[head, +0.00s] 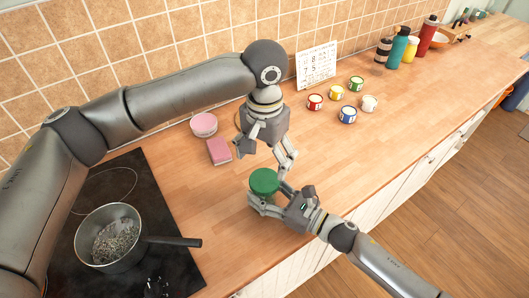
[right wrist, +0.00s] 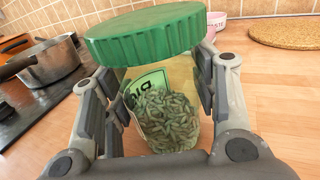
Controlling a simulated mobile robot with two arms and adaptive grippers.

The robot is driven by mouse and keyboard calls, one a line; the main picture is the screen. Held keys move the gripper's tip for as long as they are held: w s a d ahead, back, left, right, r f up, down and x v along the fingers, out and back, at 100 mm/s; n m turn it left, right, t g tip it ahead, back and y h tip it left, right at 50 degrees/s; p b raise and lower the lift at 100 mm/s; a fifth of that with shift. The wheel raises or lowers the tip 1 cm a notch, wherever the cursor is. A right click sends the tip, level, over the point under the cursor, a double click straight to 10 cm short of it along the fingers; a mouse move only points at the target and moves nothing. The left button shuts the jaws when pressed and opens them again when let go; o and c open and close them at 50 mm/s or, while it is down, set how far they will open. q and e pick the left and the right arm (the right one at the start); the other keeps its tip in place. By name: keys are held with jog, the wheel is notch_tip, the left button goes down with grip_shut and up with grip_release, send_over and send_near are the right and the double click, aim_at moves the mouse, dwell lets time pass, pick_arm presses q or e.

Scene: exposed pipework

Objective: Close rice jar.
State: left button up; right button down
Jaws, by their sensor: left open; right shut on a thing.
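My right gripper (head: 266,203) is shut on the jar's body, one finger on each side below the lid. The jar stands near the counter's front edge. My left gripper (head: 264,158) is open and empty, pointing down just behind and above the lid, apart from it.
A pot (head: 110,238) with grains stands on the black hob (head: 180,270) at left. A pink sponge (head: 219,150) and pink bowl (head: 204,124) lie behind. Several small paint cans, a calendar (head: 316,65) and bottles (head: 397,48) stand at the back right. The counter right of the jar is clear.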

aim_at(265, 179)
pick_arm(q)
jog(key=n, duration=0.7)
jog(key=shift+r, duration=0.2)
jog(key=n, duration=0.6)
jog(key=shift+r+n, duration=0.2)
jog(key=shift+n, duration=0.1)
jog(key=shift+f, duration=4.05)
